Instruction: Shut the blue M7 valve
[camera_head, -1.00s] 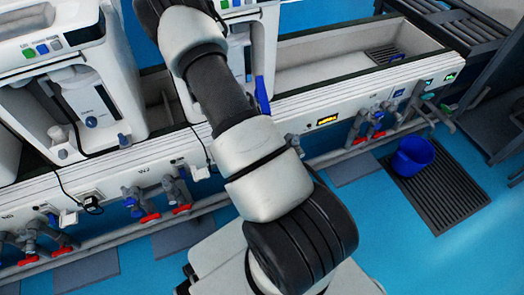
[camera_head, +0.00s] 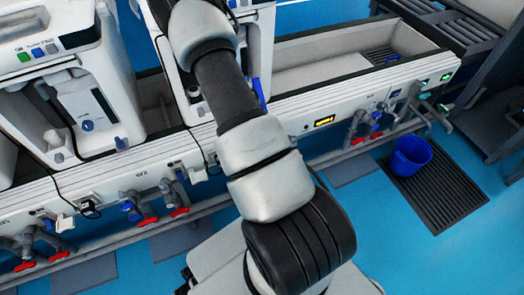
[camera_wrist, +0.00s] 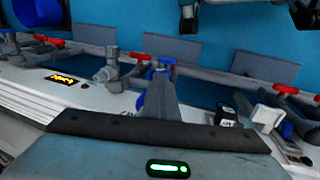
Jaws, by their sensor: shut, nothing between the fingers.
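In the wrist view, my gripper (camera_wrist: 162,100) is shut and empty, rising from the hand at the lower middle. Just beyond its tip, a small blue valve handle (camera_wrist: 165,62) sits on grey piping with a red handle (camera_wrist: 139,56) to its left. I cannot tell whether the tip touches it. Another blue part (camera_wrist: 140,102) shows left of the fingers, nearer the bench. No M7 label is readable, so I cannot tell which blue valve is M7. In the head view, my arm hides the gripper and the bench front behind it.
In the head view, other red and blue valves (camera_head: 375,117) line the bench front (camera_head: 280,125), near a yellow display (camera_head: 324,121). A blue bucket (camera_head: 410,156) stands on a dark floor grate (camera_head: 440,195). White appliances (camera_head: 75,90) stand on the bench. Blue floor is open at right.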

